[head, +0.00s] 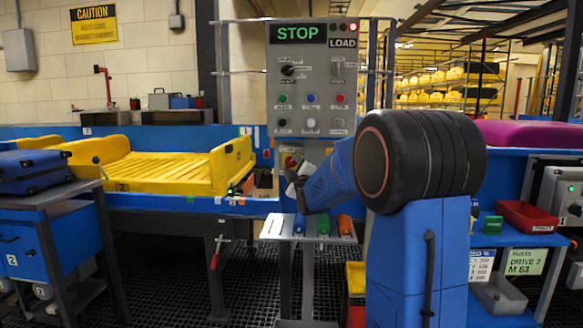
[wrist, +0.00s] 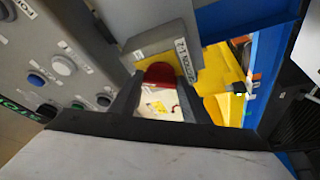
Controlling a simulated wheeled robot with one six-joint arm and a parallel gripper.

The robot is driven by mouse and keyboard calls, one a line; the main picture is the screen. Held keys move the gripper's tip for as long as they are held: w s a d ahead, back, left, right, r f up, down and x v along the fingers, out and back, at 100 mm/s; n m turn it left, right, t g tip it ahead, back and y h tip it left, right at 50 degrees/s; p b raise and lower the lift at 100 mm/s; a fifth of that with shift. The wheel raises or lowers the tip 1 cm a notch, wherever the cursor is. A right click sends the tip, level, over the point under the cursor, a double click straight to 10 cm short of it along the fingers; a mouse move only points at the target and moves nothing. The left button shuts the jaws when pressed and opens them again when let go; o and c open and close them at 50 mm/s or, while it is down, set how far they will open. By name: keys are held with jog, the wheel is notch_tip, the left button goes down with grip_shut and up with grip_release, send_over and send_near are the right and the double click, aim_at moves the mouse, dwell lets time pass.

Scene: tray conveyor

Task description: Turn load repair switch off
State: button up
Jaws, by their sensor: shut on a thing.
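The grey control panel (head: 312,85) stands upright in the middle of the head view, with a dark rotary switch (head: 288,70), another switch (head: 337,68) and rows of coloured buttons. Its small labels are mostly unreadable. A red knob (wrist: 160,74) sticks out by a grey labelled box (wrist: 162,42) in the wrist view. In the head view my gripper (head: 294,178) is low at the panel's bottom edge, partly hidden by my arm. I cannot tell which label belongs to the knob.
A lit green STOP sign (head: 297,33) and a LOAD sign (head: 343,43) top the panel. A yellow tray (head: 150,170) sits on the conveyor at left. A small shelf with coloured items (head: 322,225) is below my gripper. A red bin (head: 527,216) stands at right.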

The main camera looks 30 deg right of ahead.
jog(key=n+g, duration=0.1)
jog(key=n, duration=0.2)
jog(key=n+g+y, duration=0.1)
jog(key=n, duration=0.2)
jog(key=shift+r, duration=0.15)
jog(key=shift+y, duration=0.4)
jog(key=o, duration=1)
jog(key=shift+o, duration=0.2)
jog(key=s+a, duration=0.1)
jog(key=s, duration=0.7)
jog(key=s+a, duration=0.2)
jog(key=s, duration=0.7)
jog(key=shift+a, duration=0.25)
jog(key=shift+s, duration=0.1)
